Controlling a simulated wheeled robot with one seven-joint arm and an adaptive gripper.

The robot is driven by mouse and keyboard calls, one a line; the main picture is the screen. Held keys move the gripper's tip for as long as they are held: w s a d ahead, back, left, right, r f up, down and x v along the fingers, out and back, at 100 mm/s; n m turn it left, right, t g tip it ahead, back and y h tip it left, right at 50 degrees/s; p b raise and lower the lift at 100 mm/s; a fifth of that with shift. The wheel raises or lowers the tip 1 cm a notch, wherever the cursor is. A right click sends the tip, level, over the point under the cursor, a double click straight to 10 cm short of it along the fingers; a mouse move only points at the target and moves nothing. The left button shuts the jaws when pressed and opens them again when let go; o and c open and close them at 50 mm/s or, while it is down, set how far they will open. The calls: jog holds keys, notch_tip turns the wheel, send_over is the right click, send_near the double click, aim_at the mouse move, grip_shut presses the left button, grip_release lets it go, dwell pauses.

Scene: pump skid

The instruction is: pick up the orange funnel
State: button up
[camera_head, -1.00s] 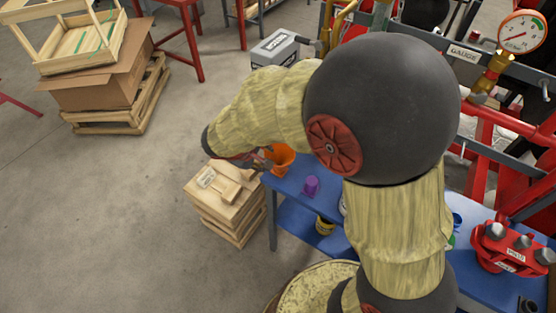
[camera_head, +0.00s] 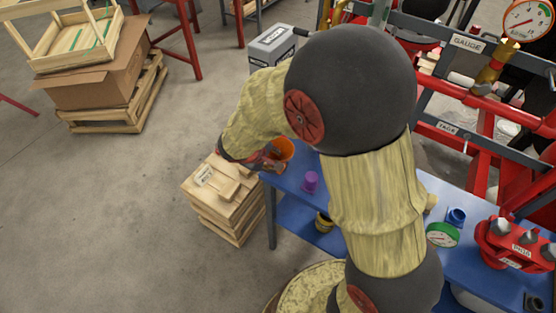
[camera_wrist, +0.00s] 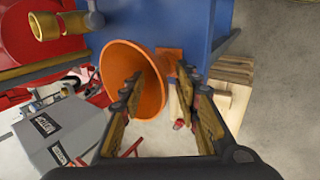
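The orange funnel (camera_head: 284,148) is at the far left corner of the blue bench (camera_head: 292,184), partly hidden by my wrist in the head view. In the wrist view the funnel (camera_wrist: 122,62) shows its wide mouth towards the camera. My gripper (camera_wrist: 160,77) is open. Its left finger overlaps the funnel's mouth in the picture, and its right finger is to the right of the rim. I cannot tell whether either finger touches it. In the head view my gripper (camera_head: 268,163) is right beside the funnel.
A purple cup (camera_head: 310,182) stands on the bench near the funnel. Wooden crates (camera_head: 225,210) stand left of the bench, and a grey box (camera_head: 272,46) is behind. A green gauge (camera_head: 442,234), blue fitting (camera_head: 456,217) and red pump part (camera_head: 510,245) are at the right.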

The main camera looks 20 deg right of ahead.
jog(key=shift+c, duration=1.2)
grip_shut()
jog(key=shift+r, duration=0.15)
jog(key=shift+r, duration=0.2)
notch_tip(320, 180, up, 4)
jog(key=shift+s+a+f+p, duration=0.15)
jog(key=shift+f+p, duration=0.1)
jog(key=shift+p, duration=0.65)
jog(key=s+a+r+p, duration=0.3)
jog(key=s+r, duration=0.5)
jog(key=s, duration=0.5)
jog(key=shift+s+r, duration=0.15)
jog(key=shift+r, duration=0.25)
jog(key=shift+a, duration=0.1)
